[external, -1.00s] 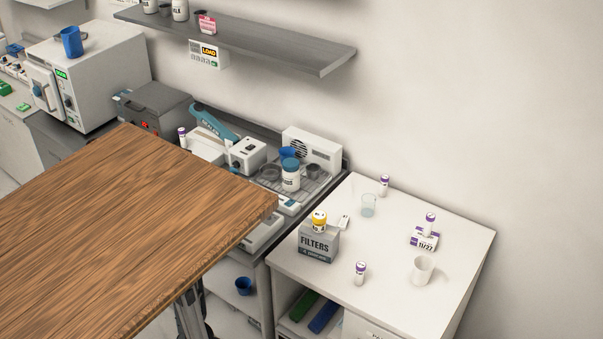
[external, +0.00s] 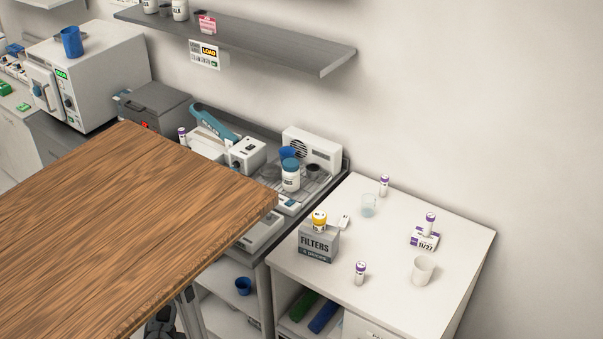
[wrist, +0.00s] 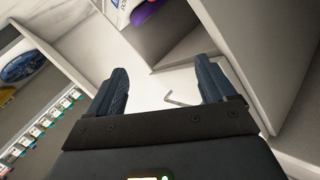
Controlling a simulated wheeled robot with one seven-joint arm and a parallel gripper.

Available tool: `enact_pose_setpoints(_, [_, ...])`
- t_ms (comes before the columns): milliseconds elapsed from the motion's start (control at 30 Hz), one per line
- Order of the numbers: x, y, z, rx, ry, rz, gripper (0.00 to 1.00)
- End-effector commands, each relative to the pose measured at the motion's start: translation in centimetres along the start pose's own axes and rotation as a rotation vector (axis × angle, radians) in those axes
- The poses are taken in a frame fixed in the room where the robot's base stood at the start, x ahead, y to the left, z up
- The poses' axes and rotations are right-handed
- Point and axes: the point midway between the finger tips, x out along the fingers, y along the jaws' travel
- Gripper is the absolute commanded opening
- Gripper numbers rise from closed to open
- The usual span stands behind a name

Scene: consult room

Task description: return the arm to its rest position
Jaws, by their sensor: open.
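My gripper (wrist: 165,88) shows in the wrist view with its two dark blue fingers spread apart. It is open and nothing is between the fingertips. Behind the fingers are pale cabinet surfaces and a small thin grey bent piece (wrist: 185,101). In the external view most of my arm is hidden by the wooden tabletop (external: 130,230). Only a dark part of me shows below the tabletop's front edge.
A white counter (external: 390,260) at the right holds a filters box (external: 319,246), a white cup (external: 423,270) and several small vials. A grey shelf (external: 240,42) hangs on the wall. Pale walls (wrist: 245,50) stand close around the gripper.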

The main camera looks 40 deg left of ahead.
Motion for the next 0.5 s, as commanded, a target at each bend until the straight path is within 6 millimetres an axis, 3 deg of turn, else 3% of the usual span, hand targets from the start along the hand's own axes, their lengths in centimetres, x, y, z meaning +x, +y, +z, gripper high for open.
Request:
enact_pose_setpoints(33, [-1.8, -2.3, -0.4, -0.072, -0.033, -0.05, 0.84])
enact_pose_setpoints(267, [-11.6, -12.8, 0.6, -0.38, -0.167, -0.313, 0.84])
enact_pose_setpoints(500, [-24.3, -22.8, -0.4, -0.587, -0.252, -0.578, 0.84])
